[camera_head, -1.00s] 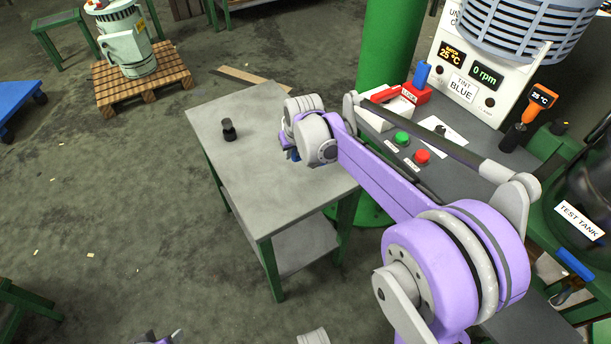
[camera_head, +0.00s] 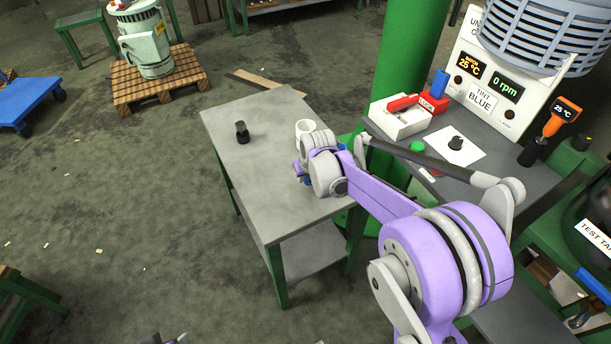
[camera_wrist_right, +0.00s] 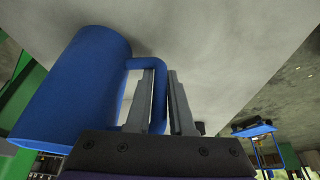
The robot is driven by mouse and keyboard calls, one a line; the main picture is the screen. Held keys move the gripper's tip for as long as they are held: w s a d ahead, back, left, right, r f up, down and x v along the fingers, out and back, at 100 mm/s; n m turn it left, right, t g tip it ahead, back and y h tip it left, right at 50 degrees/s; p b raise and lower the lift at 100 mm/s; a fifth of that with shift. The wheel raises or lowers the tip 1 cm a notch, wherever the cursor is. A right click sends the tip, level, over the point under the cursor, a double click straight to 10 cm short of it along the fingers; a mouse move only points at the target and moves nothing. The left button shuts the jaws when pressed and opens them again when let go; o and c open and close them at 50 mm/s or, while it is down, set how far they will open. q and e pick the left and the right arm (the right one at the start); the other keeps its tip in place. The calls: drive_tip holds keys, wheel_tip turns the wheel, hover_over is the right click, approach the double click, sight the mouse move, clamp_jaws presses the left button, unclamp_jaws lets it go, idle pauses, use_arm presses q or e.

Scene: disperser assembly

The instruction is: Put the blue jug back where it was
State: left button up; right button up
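The blue jug (camera_wrist_right: 75,85) fills the left of the right wrist view, its handle (camera_wrist_right: 160,95) pointing toward my right gripper (camera_wrist_right: 162,75). One finger passes inside the handle loop and the other lies outside it, with little gap around the handle bar. The jug is close to the grey tabletop (camera_wrist_right: 220,40); contact with it is not clear. In the head view my right wrist is over the right side of the grey table (camera_head: 255,185), and only small blue bits of the jug (camera_head: 335,181) show. My left gripper is not clearly visible.
The bench at right holds a red-and-white lock box (camera_head: 402,117), a green button (camera_head: 417,146) and the control panel (camera_head: 475,85).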

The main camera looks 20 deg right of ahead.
drive_tip(key=o, duration=0.3)
drive_tip(key=shift+o, duration=0.2)
drive_tip(key=shift+r, duration=0.1)
drive_tip(key=shift+s+r, duration=0.1)
drive_tip(key=shift+r, duration=0.25)
drive_tip(key=p+v, duration=0.2)
drive_tip(key=v, duration=0.9)
drive_tip(key=s+a+f, duration=0.2)
drive_tip(key=s, duration=0.6)
drive_tip(key=s+a+f, duration=0.2)
drive_tip(key=s, duration=0.7)
drive_tip(key=s+a+f+n, duration=0.1)
drive_tip(key=s+a+f, duration=0.1)
drive_tip(key=s, duration=0.6)
drive_tip(key=shift+s+a+f, duration=0.15)
drive_tip(key=shift+s+a, duration=0.15)
drive_tip(key=shift+a, duration=0.3)
